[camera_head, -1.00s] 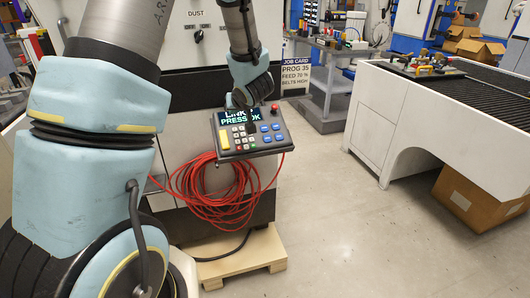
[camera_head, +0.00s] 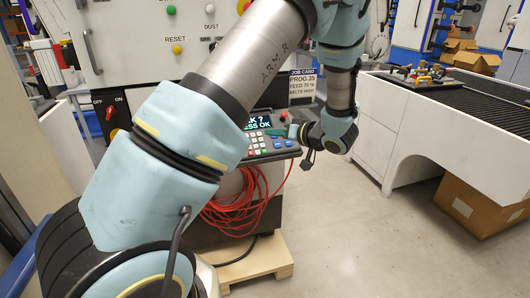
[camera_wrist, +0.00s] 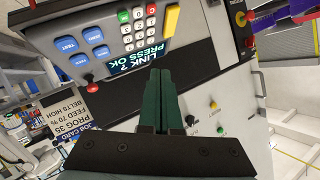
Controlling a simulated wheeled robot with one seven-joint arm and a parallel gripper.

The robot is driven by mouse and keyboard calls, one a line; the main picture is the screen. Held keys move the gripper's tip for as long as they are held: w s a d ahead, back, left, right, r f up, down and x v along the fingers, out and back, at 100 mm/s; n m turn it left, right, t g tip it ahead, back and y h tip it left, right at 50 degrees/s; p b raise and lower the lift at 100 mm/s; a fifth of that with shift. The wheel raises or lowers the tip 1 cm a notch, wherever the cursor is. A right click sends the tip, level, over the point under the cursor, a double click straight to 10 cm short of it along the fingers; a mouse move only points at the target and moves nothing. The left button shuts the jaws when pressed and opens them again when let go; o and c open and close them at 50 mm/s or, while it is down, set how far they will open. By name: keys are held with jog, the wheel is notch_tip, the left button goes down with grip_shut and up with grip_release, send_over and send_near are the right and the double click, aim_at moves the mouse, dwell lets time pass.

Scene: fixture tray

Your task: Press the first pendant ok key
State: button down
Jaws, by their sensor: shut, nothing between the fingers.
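The pendant is a grey box with a lit screen (camera_head: 258,123) and rows of keys, mounted on the machine front and partly hidden by my arm. In the wrist view the pendant's screen (camera_wrist: 137,53) appears upside down and reads "LINK ? PRESS OK". Small white number keys with a green key (camera_wrist: 123,17) and a red key (camera_wrist: 137,12), blue keys (camera_wrist: 93,36) and a yellow block lie beyond it. No OK label is readable on a key. My gripper (camera_wrist: 160,74) has dark green fingers, shut and empty, with tips near the screen's edge; contact cannot be told.
A red knob (camera_wrist: 88,87) sits at the pendant's corner. Red cable (camera_head: 235,205) hangs below it above a wooden pallet (camera_head: 262,262). A job card (camera_head: 303,85) stands behind. A white conveyor bench (camera_head: 385,125) is at right, with clear floor between.

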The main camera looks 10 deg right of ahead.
jog(key=b, duration=0.6)
send_near(259, 148)
jog(key=w+a, duration=0.3)
jog(key=shift+w+d+f, duration=0.15)
jog(key=shift+w+f, duration=0.05)
jog(key=shift+f, duration=0.05)
jog(key=shift+f, duration=0.1)
dwell(1.3)
jog(key=shift+w+f, duration=0.2)
jog(key=shift+f, duration=0.05)
jog(key=shift+w+f, duration=0.15)
jog(key=shift+f, duration=0.15)
dwell(0.6)
dwell(0.4)
jog(key=shift+s+r+p, duration=0.35)
jog(key=shift+r+p, duration=0.35)
jog(key=shift+p, duration=0.25)
